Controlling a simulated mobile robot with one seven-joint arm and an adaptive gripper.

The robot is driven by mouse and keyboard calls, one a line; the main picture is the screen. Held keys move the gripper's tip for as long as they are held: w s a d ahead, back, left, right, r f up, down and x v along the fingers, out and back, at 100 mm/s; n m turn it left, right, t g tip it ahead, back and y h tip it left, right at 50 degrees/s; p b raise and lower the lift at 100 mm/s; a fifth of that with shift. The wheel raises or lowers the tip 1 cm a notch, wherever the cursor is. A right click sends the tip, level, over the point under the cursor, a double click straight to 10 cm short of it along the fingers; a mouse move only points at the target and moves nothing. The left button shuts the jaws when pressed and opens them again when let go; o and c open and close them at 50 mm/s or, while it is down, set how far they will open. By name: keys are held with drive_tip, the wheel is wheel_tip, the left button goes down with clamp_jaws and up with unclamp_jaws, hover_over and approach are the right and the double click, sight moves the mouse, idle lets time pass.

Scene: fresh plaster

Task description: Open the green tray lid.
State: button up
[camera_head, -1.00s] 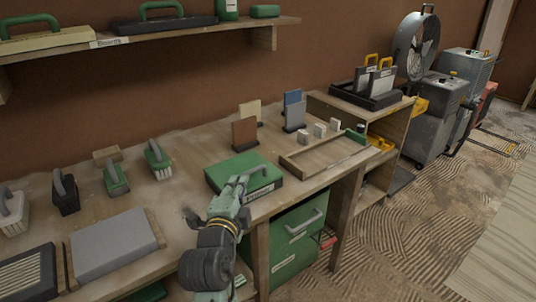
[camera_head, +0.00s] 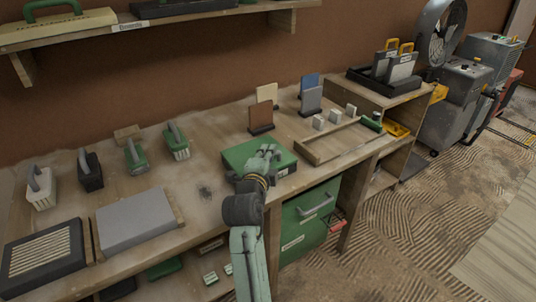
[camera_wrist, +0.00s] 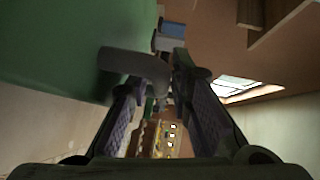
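The green tray lid (camera_head: 240,154) is a flat green box-like piece lying on the workbench, and it looks closed. My gripper (camera_head: 270,152) is over its right part, reaching in from the front. In the wrist view the green side (camera_wrist: 60,40) fills the left, and a grey handle-like bar (camera_wrist: 132,64) sticks out from it toward my fingertips. My gripper's fingers (camera_wrist: 165,88) stand apart there, with background showing between them. The bar's end is close to or between the fingertips; I cannot tell whether they touch it. My arm hides part of the tray's front.
A shallow wooden tray (camera_head: 310,157) stands just right of the lid. Upright sample boards (camera_head: 261,115) stand behind. Several handled tools (camera_head: 137,158) and a grey slab (camera_head: 134,219) are at left. A shelf (camera_head: 150,32) hangs above. A green drawer (camera_head: 308,215) is below the bench.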

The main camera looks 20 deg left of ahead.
drive_tip(key=shift+c, duration=0.2)
clamp_jaws()
idle(0.5)
